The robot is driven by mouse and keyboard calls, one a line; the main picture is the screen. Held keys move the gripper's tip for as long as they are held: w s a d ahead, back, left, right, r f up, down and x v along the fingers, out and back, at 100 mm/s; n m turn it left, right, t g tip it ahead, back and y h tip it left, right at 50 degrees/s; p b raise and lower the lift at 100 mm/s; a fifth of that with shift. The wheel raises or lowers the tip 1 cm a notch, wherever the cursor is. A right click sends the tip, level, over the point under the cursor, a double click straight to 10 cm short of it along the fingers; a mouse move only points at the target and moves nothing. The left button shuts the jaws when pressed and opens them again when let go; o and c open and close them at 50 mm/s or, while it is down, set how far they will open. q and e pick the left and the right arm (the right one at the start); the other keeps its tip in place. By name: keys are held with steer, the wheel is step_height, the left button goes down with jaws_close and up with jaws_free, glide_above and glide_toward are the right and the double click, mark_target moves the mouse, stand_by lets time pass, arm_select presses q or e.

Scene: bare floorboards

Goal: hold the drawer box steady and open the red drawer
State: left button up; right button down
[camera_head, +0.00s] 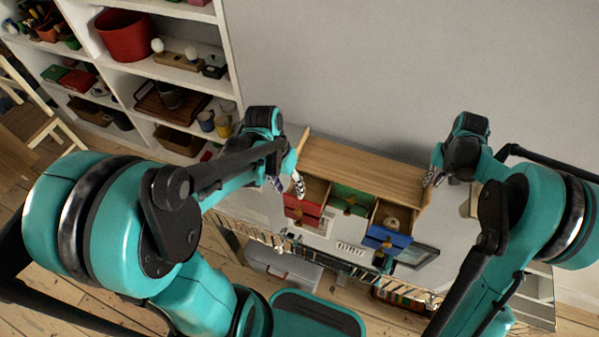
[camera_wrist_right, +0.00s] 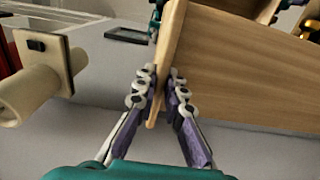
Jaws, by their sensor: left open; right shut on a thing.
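The wooden drawer box (camera_head: 362,168) stands on the table against the wall. Its red drawer (camera_head: 303,209) is at the left and appears partly out, with some bare wood showing behind its front. The green drawer (camera_head: 351,200) is in the middle. The blue drawer (camera_head: 388,237) at the right is pulled out, with a pale round thing inside. My left gripper (camera_head: 288,186) is open, just above and left of the red drawer; its contact is unclear. My right gripper (camera_head: 431,181) is shut on the box's right edge; the right wrist view shows its fingers (camera_wrist_right: 160,100) on either side of the wooden panel.
A white shelf unit (camera_head: 228,50) with a red pot (camera_head: 125,36) and mugs stands at the left. A dark-framed item (camera_head: 415,256) lies right of the blue drawer.

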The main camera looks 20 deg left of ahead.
steer(key=c, duration=1.5)
jaws_free()
steer(key=shift+c, duration=0.2)
step_height(320, 180, up, 11)
steer(key=s+r+t+b, duration=0.25)
steer(key=s+r, duration=0.25)
steer(key=s, duration=0.7)
arm_select(q)
steer(key=s+d+r+t+y+b, duration=0.1)
steer(key=s+r+t+y, duration=0.1)
steer(key=r+t, duration=0.4)
steer(key=shift+s+d+t, duration=0.35)
steer(key=shift+s+t, duration=0.2)
steer(key=shift+t, duration=0.05)
arm_select(e)
steer(key=s+a+f+t, duration=0.1)
steer(key=s+f+t, duration=0.3)
steer(key=s, duration=0.7)
steer(key=shift+s+f+t, duration=0.3)
steer(key=shift+t, duration=0.05)
